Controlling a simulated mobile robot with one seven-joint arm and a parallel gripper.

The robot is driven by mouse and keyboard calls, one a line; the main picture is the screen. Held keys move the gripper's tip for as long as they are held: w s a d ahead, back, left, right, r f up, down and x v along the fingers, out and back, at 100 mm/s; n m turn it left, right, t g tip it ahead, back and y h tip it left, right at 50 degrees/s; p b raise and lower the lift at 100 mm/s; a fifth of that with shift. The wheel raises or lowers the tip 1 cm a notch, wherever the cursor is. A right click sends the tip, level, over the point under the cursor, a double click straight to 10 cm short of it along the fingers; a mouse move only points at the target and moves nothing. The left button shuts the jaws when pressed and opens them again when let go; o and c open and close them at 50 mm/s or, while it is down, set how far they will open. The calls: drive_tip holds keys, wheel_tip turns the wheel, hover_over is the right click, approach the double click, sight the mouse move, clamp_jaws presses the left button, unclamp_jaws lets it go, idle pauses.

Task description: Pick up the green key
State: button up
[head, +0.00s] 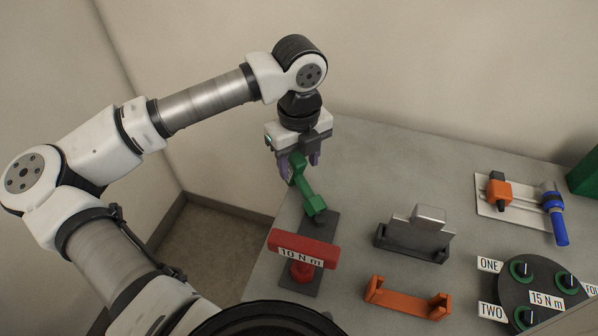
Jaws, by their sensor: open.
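The green key (306,188) stands tilted at the left part of the grey table, its lower end at a dark base plate. My gripper (299,168) points down right at the key's upper end, with its fingers apart. The upper end of the key shows in front of and between the fingers. I cannot tell whether the fingers touch it.
A red block labelled 10 N m (303,248) stands on the dark plate in front of the key. A grey metal block in a dark holder (413,237), an orange bracket (407,299), a round dial plate (541,290) and a white plate with orange and blue parts (515,208) lie to the right.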

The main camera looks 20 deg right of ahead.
drive_tip(key=shift+f, duration=1.05)
clamp_jaws()
drive_tip(key=shift+r, duration=0.15)
